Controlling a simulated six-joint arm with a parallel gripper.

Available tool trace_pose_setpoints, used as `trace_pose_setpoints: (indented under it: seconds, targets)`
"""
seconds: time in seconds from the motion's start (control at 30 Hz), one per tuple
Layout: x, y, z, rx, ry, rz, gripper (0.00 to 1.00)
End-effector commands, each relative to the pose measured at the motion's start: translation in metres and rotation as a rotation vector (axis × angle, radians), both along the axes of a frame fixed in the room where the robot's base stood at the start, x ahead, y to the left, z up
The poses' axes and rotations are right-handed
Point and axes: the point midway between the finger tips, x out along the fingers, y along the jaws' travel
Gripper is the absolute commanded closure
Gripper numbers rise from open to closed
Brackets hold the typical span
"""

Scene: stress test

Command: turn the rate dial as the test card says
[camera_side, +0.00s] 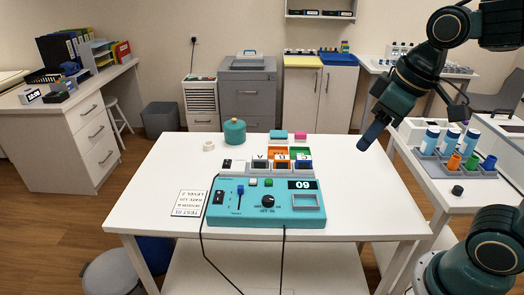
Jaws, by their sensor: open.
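A teal control box (235,213) sits near the front of the white table. A black round dial (268,201) is on its sloping top, with small marks around it that are too small to read. A dark display (302,185) at its upper right shows white digits, about 60 or 09. A blue slider (240,190) and a black switch (219,197) are to the left of the dial. The white test card (190,203) lies left of the box; its print reads roughly "TEST", "RATE" and "LEVEL 2". My gripper (363,148) is open and empty, above and right of the box, apart from everything.
Upright blocks with letters (281,162) stand behind the box. A teal pot (235,132) and a white tape roll (209,145) are farther back. Black cables (203,235) hang over the front edge. A side table at right holds a rack of bottles (450,155). The table's right side is clear.

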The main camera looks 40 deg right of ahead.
Motion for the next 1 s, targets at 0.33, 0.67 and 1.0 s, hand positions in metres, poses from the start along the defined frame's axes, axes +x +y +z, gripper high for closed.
trace_pose_setpoints:
  seconds: [0.33, 0.67, 1.0]
  targets:
    - [0.070, 0.010, -0.013, -0.050, 0.108, 0.163, 0.49]
    - [0.134, 0.022, -0.045, -0.085, 0.207, 0.321, 0.49]
    - [0.193, 0.036, -0.099, -0.109, 0.302, 0.485, 0.49]
